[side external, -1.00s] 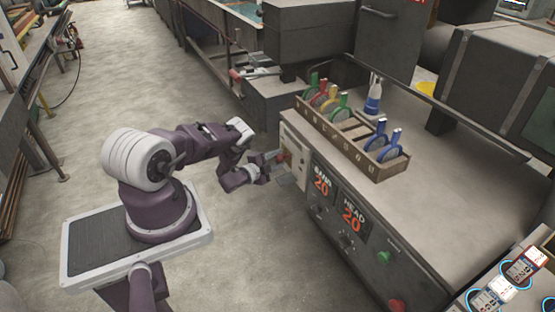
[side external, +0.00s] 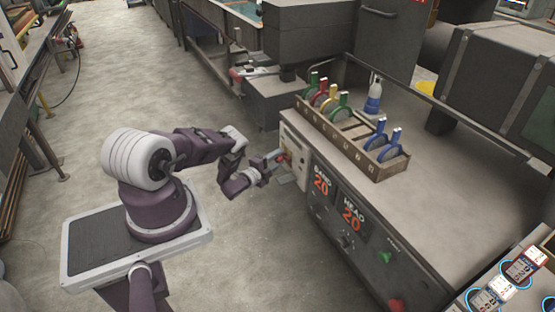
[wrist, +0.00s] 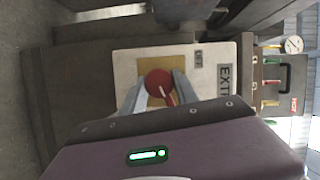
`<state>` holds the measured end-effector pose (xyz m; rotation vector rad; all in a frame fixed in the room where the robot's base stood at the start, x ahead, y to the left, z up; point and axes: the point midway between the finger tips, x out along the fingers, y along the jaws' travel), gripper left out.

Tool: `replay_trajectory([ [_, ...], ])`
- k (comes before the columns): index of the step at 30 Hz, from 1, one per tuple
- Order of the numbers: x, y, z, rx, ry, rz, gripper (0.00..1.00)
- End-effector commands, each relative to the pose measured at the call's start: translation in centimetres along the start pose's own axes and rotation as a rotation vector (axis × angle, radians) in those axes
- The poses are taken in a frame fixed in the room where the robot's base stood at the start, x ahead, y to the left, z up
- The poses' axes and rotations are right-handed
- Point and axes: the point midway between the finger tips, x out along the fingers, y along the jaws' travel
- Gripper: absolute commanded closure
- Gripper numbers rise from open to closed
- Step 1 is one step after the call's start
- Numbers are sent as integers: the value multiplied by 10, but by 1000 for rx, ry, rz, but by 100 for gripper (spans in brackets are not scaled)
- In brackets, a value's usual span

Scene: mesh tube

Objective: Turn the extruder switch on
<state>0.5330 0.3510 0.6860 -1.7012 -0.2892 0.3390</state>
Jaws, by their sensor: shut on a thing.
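The knob looks small in the side view (side external: 285,156), on the machine's left end. My gripper (wrist: 160,92) is at the panel, its two grey fingers on either side of the knob and shut on it. The side view also shows my gripper (side external: 278,156) reaching the panel. The knob's lower part is partly hidden by the fingers.
The machine top holds a wooden rack (side external: 350,140) of coloured-handled tools and a bottle (side external: 373,97). Its front has BAND and HEAD displays reading 20, a green button (side external: 385,257) and a red button (side external: 396,305). The floor around my arm is clear.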

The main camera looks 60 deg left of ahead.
Motion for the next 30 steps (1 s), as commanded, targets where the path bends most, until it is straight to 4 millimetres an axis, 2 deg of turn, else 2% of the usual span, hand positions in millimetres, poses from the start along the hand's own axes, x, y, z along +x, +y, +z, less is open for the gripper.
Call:
replay_trajectory([
  [3, 0, -1, 0, 0, 0, -2, 100],
  [4, 0, -1, 0, 0, 0, -2, 63],
  [7, 0, -1, 0, 0, 0, -2, 43],
  [17, -3, 0, 0, -1, 0, 0, 43],
  [25, -55, 0, 1, -2, -2, 3, 43],
  [30, -70, 0, 0, -1, 0, 0, 43],
])
